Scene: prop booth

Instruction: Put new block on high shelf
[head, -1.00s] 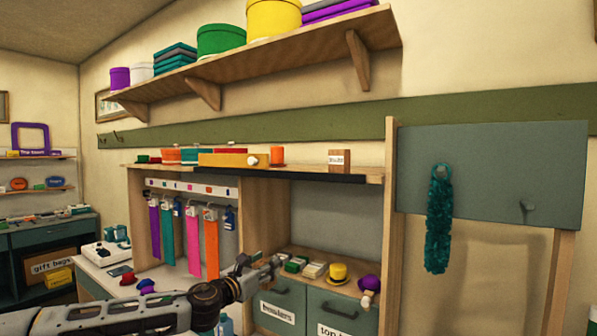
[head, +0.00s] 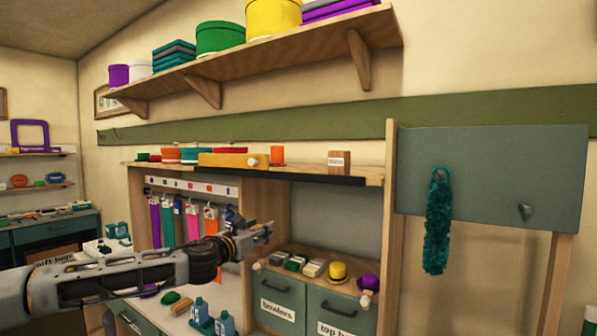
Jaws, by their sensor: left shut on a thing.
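My left gripper (head: 264,231) is raised in front of the cabinet, just above and left of the row of small items on the cabinet top. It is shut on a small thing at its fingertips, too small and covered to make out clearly. A wooden block with a white label (head: 339,161) stands on the middle shelf (head: 310,173), right of an orange hat (head: 277,155). The high shelf (head: 290,52) runs along the wall above. My right gripper is not in view.
The high shelf holds a yellow round box (head: 273,18), a green round box (head: 220,37) and folded teal cloths (head: 174,55). A yellow hat (head: 338,271) and a purple hat (head: 369,283) sit on the cabinet top. Blue bottles (head: 200,310) stand low in front.

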